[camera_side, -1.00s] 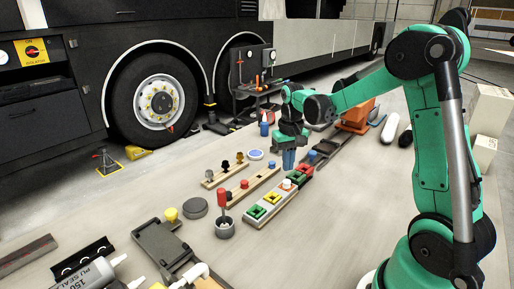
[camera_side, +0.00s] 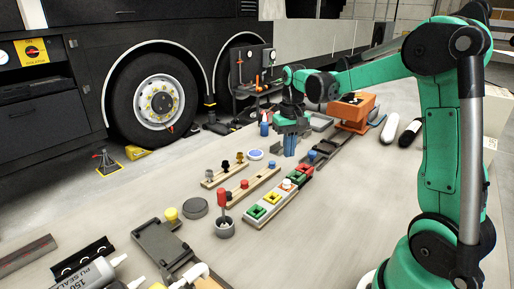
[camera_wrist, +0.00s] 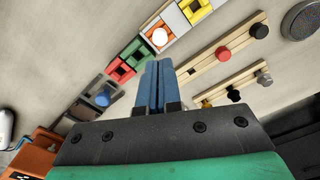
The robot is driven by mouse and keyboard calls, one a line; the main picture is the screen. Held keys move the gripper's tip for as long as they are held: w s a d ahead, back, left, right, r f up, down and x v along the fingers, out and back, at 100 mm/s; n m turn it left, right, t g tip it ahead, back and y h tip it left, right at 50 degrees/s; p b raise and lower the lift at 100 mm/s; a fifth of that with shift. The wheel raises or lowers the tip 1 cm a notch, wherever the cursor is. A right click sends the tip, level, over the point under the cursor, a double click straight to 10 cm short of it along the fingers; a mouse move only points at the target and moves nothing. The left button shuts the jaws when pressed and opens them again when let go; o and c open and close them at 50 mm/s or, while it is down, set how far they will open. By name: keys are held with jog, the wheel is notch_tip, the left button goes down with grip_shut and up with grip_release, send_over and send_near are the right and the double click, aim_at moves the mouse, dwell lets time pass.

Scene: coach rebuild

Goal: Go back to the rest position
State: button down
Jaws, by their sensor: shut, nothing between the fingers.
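My gripper (camera_side: 290,145) hangs over the table with its blue fingers pointing down. In the wrist view the two blue fingers of my gripper (camera_wrist: 156,85) lie side by side, shut, with nothing between them. In the side view the fingers are beyond the board with coloured square blocks (camera_side: 278,199). That board also shows in the wrist view (camera_wrist: 183,20), ahead of the fingertips. I cannot tell the exact height of the fingertips above the table.
Wooden strips with knobs (camera_side: 253,185) lie left of the coloured board. A coach wheel (camera_side: 160,103) is behind the table. Bare table lies at front right.

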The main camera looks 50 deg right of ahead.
jog(key=shift+a, duration=0.1)
jog(key=s+a+r+n+t, duration=0.1)
jog(key=s+a+n+t, duration=0.2)
jog(key=a, duration=0.5)
jog(key=s+a+r+n+t, duration=0.1)
jog(key=s+a+n+t, duration=0.1)
jog(key=a, duration=0.5)
jog(key=shift+s+a+r+n+t, duration=0.25)
jog(key=shift+s+a+n+t, duration=0.2)
jog(key=shift+t, duration=0.65)
